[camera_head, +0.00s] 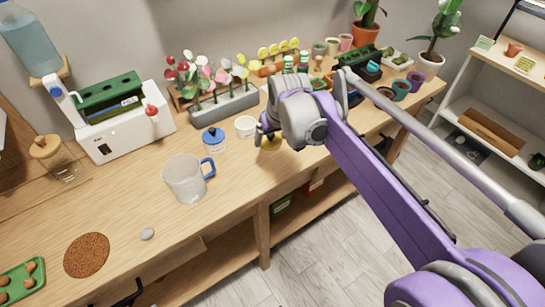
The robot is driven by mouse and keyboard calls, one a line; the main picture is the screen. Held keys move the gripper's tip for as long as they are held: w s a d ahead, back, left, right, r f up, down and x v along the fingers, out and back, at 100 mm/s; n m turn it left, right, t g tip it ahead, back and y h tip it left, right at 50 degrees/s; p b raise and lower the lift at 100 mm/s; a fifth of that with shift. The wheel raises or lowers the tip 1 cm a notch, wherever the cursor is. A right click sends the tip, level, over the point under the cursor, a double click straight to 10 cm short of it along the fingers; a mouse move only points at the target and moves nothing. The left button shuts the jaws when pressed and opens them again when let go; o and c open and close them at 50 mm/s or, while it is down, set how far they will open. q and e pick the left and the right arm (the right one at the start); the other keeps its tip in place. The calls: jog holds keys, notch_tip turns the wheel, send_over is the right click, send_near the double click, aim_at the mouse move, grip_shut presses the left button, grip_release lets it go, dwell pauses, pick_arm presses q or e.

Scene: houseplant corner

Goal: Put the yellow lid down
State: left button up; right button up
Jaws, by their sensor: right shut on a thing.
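My right gripper (267,136) reaches in from the right over the middle of the wooden workbench (215,240), pointing down. The gripper and wrist hide part of the lid. I cannot tell whether the lid touches the bench top or is slightly above it. My left gripper is not in view.
A white cup (245,126), a blue-lidded jar (214,138) and a clear measuring jug (185,180) stand left of the gripper. A flower planter (225,104) stands behind. The front middle of the bench is mostly clear, with a grey stone (147,234).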

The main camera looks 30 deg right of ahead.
aim_at(270, 157)
jog(key=shift+f+b, duration=0.4)
jog(key=shift+f, duration=2.85)
jog(key=shift+f, duration=0.1)
jog(key=o, duration=1.1)
jog(key=shift+r, duration=0.3)
jog(key=p+v, duration=0.2)
jog(key=v, duration=0.9)
jog(key=shift+n, duration=0.7)
jog(key=s+a+f, duration=0.3)
jog(key=s+f, duration=0.2)
jog(key=s, duration=0.1)
jog(key=s+a+f, duration=0.3)
jog(key=s+f, duration=0.2)
jog(key=s, duration=0.1)
jog(key=s+a+f, duration=0.4)
jog(key=s+f, duration=0.1)
jog(key=shift+s+f, duration=0.15)
jog(key=shift+s, duration=0.25)
